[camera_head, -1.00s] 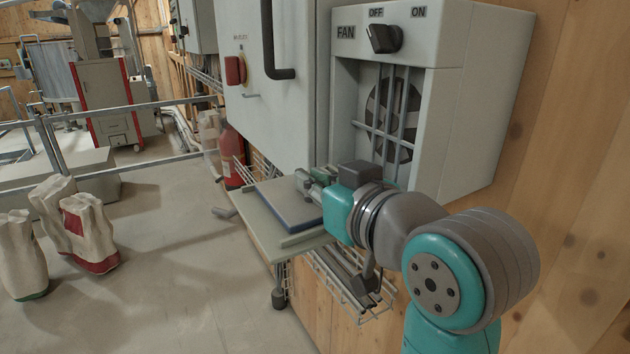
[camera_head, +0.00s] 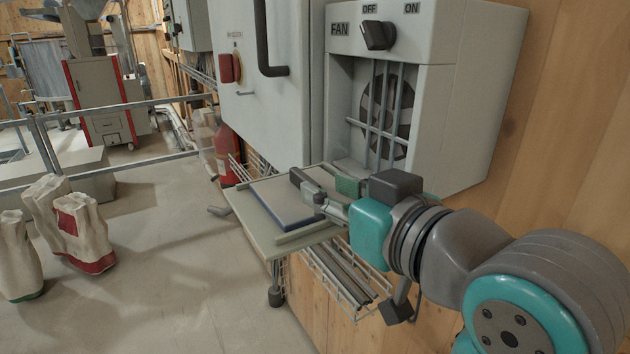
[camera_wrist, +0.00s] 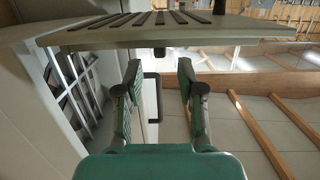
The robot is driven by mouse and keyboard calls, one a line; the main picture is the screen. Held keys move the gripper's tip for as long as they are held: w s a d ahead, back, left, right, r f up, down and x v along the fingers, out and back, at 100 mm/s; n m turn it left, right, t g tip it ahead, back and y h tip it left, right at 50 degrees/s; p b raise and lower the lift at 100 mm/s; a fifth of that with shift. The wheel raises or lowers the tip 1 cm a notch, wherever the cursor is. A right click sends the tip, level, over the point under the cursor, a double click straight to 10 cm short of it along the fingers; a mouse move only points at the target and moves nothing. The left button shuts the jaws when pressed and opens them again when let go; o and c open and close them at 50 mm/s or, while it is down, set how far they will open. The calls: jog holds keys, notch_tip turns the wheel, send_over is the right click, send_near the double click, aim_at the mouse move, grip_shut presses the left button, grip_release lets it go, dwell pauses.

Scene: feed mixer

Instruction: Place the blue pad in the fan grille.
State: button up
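The blue pad (camera_head: 283,211) lies flat on a pale shelf board (camera_head: 256,231) below the fan; its top looks grey and a blue edge shows. The fan grille (camera_head: 379,128) is a barred opening in the front of the grey fan box, and it also shows at the left of the wrist view (camera_wrist: 72,88). My gripper (camera_head: 322,183) is over the pad's right part, partly covering it. In the wrist view my gripper (camera_wrist: 157,77) is open, with nothing between its fingers. Whether a finger touches the pad cannot be told.
The fan knob (camera_head: 378,35) sits above the grille. A grey cabinet with a dark handle (camera_head: 266,45) stands left of the fan box. A wire basket (camera_head: 343,280) hangs below the shelf. Sacks (camera_head: 85,232) stand on the floor at left.

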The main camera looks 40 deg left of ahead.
jog(key=v, duration=0.6)
jog(key=shift+s, duration=0.15)
jog(key=shift+d, duration=0.1)
